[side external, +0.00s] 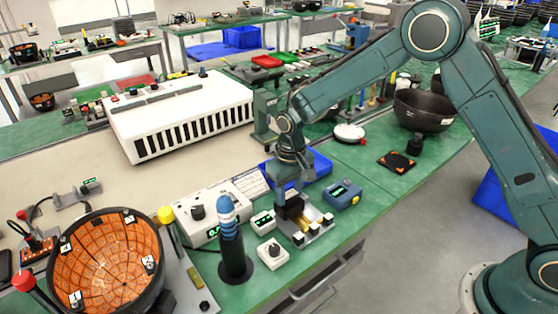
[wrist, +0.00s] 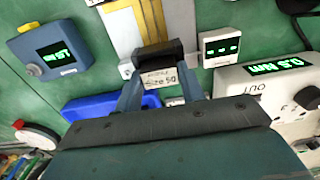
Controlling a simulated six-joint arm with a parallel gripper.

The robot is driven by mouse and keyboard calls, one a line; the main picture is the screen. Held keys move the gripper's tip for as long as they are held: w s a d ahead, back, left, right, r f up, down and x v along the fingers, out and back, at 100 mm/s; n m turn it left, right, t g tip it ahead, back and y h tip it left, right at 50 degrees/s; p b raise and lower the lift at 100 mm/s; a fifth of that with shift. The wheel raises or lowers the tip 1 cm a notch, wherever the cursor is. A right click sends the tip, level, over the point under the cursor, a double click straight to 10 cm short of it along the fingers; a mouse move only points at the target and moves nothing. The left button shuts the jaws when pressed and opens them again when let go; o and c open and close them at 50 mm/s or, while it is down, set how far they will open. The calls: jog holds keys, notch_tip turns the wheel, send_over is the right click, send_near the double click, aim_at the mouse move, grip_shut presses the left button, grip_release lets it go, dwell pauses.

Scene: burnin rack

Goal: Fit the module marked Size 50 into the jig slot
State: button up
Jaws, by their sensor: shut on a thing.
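My gripper (side external: 291,193) points down over the green bench and is shut on the dark module. In the wrist view my gripper (wrist: 160,87) has one finger on each side of the module (wrist: 161,76), whose pale label reads Size 50. The module's black top edge lies over the near end of the jig (wrist: 127,36), a pale fixture with yellow strips. The jig also shows in the side view (side external: 313,232), in front of and below my gripper. I cannot tell whether the module touches the jig or sits above it.
A blue meter (side external: 343,194) stands right of the jig, and a small white display box (side external: 262,221) stands left of it. A white console (side external: 205,212) and a striped blue-black post (side external: 232,240) are further left. A blue tray (side external: 318,164) lies behind my gripper.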

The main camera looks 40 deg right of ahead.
aim_at(290, 194)
jog(key=shift+f, duration=0.1)
jog(key=o, duration=1)
jog(key=shift+c, duration=0.2)
notch_tip(290, 194, up, 12)
dwell(0.5)
